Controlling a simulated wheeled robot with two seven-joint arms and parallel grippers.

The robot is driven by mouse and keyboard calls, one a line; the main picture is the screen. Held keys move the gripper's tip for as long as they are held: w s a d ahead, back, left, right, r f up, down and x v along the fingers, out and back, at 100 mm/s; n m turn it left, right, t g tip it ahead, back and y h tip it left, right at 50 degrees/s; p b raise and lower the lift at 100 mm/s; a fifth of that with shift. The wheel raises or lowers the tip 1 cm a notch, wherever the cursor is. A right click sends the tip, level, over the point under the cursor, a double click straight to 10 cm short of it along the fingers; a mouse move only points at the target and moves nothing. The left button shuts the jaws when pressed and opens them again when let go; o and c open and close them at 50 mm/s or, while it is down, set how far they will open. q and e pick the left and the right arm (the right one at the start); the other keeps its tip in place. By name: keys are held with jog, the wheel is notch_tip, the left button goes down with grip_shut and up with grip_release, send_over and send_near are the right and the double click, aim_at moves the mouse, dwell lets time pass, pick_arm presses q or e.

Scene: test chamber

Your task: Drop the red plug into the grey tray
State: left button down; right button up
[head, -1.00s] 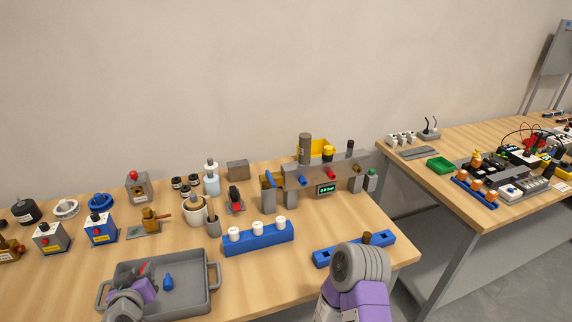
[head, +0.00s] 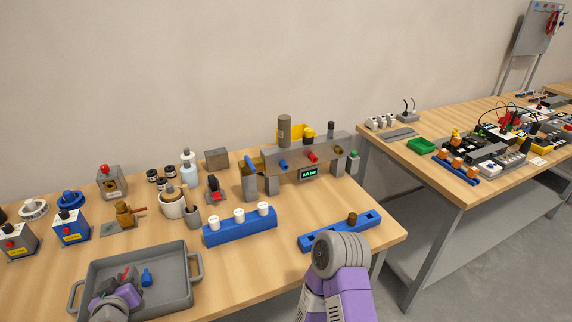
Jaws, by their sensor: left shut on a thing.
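The grey tray (head: 177,303) stands on the front left of the near table. My left gripper (head: 126,279) is over the tray's left part, seen from behind and above, and is shut on the red plug (head: 124,276), of which only a small part shows. The gap between the plug and the tray floor cannot be judged. A blue plug (head: 146,277) is in the tray, just right of the gripper. My right arm shows at the bottom middle, but its fingers are out of sight.
A manifold with a gauge display (head: 308,174) stands behind, with another red plug (head: 311,156) in its front. A blue rack with white pieces (head: 240,228) is right of the tray. A blue rail (head: 341,231) lies near the right edge.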

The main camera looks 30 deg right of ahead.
pick_arm(q)
jog(key=c, duration=0.8)
grip_release()
jog(key=shift+o, duration=0.2)
jog(key=p+v, duration=0.1)
jog(key=v, duration=0.6)
jog(key=shift+s+r, duration=0.15)
jog(key=shift+s, duration=0.15)
